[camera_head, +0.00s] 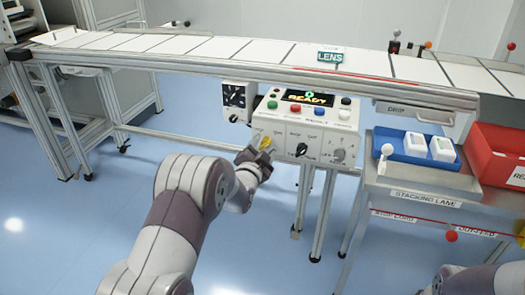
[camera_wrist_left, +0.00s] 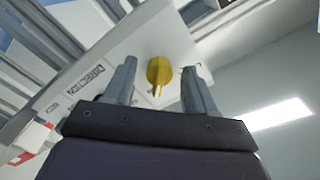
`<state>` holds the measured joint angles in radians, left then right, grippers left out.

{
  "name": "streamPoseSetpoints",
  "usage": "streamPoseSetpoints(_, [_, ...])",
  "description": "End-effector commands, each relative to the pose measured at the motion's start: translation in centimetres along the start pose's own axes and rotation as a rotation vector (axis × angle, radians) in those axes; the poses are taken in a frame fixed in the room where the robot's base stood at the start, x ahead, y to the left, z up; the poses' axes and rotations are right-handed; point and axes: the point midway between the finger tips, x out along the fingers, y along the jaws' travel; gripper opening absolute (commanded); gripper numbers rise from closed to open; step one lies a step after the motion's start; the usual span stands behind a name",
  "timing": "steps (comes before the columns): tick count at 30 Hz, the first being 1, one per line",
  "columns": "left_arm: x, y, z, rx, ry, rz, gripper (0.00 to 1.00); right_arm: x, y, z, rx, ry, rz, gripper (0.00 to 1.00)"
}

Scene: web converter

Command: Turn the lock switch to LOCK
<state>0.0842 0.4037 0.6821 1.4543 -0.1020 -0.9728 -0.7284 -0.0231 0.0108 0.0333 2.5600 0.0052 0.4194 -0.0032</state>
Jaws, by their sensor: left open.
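The control box (camera_head: 318,128) hangs below the conveyor edge. Its lower front has a yellow knob (camera_head: 265,142) at left, a black knob (camera_head: 301,150) in the middle and a grey knob (camera_head: 340,154) at right. The small lettering does not show which is the lock switch. My left gripper (camera_head: 257,156) is at the yellow knob and partly covers it. In the left wrist view, the open fingers (camera_wrist_left: 160,84) stand either side of the yellow knob (camera_wrist_left: 159,70), with gaps visible. My right gripper is out of view.
A blue tray (camera_head: 405,148) and a red bin (camera_head: 495,150) stand at right. The floor at left is clear.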

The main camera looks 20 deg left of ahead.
Motion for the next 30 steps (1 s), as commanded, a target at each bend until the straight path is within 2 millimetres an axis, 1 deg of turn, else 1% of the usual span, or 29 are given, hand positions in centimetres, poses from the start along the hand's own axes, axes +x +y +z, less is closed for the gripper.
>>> streamPoseSetpoints(5, [0.01, 0.0, -0.01, 0.0, 0.0, 0.001, 0.55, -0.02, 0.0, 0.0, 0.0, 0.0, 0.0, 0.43])
streamPoseSetpoints(6, [0.0, 0.0, 0.0, 0.0, -0.001, 0.001, 0.49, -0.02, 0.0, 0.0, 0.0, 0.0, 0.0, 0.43])
streamPoseSetpoints(7, [0.0, 0.0, 0.0, 0.0, -0.001, 0.001, 0.39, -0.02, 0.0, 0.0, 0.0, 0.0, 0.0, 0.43])
streamPoseSetpoints(8, [0.0, 0.0, 0.0, 0.0, -0.001, 0.001, 0.29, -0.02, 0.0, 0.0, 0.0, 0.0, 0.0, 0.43])
streamPoseSetpoints(9, [-0.01, 0.0, 0.0, 0.0, -0.001, 0.001, 0.16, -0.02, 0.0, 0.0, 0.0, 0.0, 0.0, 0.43])
streamPoseSetpoints(10, [-0.01, 0.0, 0.0, -0.001, -0.001, 0.001, 0.07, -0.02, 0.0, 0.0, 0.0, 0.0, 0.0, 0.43])
streamPoseSetpoints(11, [-0.01, 0.0, 0.0, -0.001, -0.001, 0.001, 0.01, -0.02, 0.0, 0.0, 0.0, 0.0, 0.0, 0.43])
streamPoseSetpoints(20, [-0.03, 0.04, 0.03, -0.03, -0.001, 0.001, 0.01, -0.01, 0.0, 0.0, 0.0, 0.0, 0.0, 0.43])
streamPoseSetpoints(26, [-0.04, 0.1, 0.04, -0.13, -0.001, 0.001, 0.01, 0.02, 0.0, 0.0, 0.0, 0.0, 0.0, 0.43])
streamPoseSetpoints(30, [-0.05, 0.14, 0.03, -0.244, -0.002, 0.001, 0.01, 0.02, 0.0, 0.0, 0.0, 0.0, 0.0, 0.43])
